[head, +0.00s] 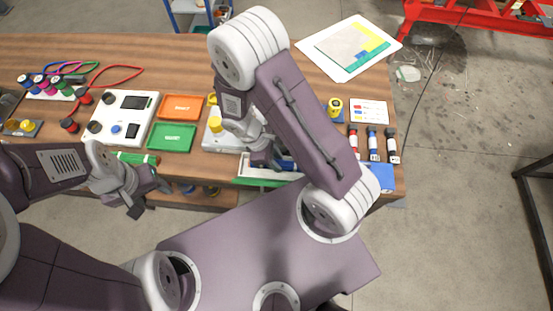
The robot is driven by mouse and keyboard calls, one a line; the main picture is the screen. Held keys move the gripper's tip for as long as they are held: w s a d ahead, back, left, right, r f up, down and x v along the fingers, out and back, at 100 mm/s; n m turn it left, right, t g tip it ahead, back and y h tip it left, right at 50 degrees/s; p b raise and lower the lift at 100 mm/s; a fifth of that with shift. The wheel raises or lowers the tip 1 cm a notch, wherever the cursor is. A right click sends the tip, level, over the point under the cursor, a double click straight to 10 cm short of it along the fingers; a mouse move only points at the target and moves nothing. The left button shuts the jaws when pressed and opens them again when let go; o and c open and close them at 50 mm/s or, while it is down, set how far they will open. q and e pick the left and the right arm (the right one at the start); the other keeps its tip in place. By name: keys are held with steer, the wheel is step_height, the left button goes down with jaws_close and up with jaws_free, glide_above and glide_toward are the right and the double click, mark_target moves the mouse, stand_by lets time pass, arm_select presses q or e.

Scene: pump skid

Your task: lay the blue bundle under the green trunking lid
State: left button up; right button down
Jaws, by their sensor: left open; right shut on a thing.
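The white trunking (242,168) lies at the table's front edge, partly hidden by my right arm. The green trunking lid (258,183) shows as a strip along its front side, not covering its top. My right gripper (266,162) is over the trunking, its fingers mostly hidden by my own arm. It is shut on what appears to be the blue bundle (286,163), of which a small blue part shows at the trunking. My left gripper (152,199) is open and empty, in front of the table edge and left of the trunking.
An orange tray (182,107) and a green tray (172,137) lie behind and left of the trunking. Dark-capped red and blue cylinders (373,143) and a blue block (381,176) are at the right.

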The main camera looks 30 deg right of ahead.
steer(key=shift+f+b, duration=1.7)
steer(key=shift+f, duration=0.5)
steer(key=c, duration=1)
jaws_free()
steer(key=shift+o, duration=0.2)
steer(key=p+v, duration=0.1)
steer(key=v, duration=0.8)
